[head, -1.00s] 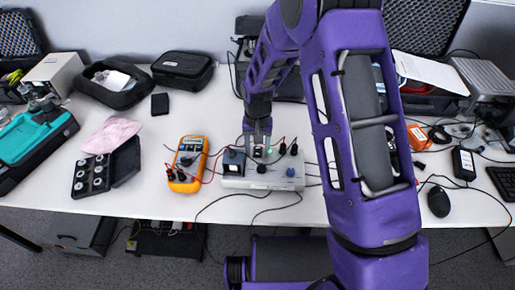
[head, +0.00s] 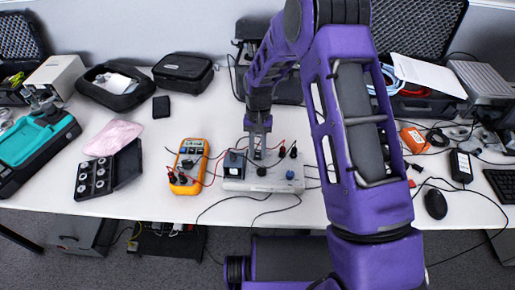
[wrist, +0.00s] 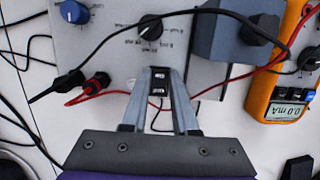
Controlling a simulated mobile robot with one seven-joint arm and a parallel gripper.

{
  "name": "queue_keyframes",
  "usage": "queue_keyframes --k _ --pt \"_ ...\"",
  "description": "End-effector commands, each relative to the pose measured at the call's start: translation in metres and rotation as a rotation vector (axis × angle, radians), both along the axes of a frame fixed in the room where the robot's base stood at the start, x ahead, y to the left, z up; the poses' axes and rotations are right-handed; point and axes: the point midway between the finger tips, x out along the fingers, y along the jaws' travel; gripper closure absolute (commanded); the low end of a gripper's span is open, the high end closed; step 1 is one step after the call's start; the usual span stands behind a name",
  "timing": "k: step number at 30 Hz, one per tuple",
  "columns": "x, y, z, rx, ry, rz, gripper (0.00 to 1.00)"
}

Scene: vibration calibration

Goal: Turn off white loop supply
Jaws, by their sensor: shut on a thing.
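The white loop supply (head: 290,184) is a pale box with knobs and plugged leads near the front middle of the table. Its panel (wrist: 105,45) fills the upper part of the wrist view. A black rocker switch (wrist: 159,90) with white marks sits between the fingertips of my gripper (wrist: 161,76). The two fingers are shut on the switch's sides. In the head view my gripper (head: 259,150) reaches down to the back of the supply, and its fingers hide the switch there. A black knob (wrist: 150,27) and a blue knob (wrist: 74,12) are on the panel.
An orange multimeter (head: 187,165) stands left of the supply, with red and black leads crossing the panel. A grey-blue block with a knob (wrist: 232,35) is beside the switch. Black cables hang over the table's front edge.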

Motion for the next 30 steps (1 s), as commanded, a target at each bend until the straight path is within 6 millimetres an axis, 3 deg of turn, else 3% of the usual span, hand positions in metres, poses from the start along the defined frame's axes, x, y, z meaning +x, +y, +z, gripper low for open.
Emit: queue_keyframes --k 14,15,19,30 --pt "0.0020 -0.0001 0.0005 0.006 0.061 0.000 1.00" --pt "0.0020 -0.0001 0.0005 0.006 0.061 0.000 0.67" --pt "0.0019 -0.0001 0.0005 0.006 0.061 0.000 0.44" --pt "0.0033 -0.0001 0.0046 0.005 0.059 0.000 0.43"
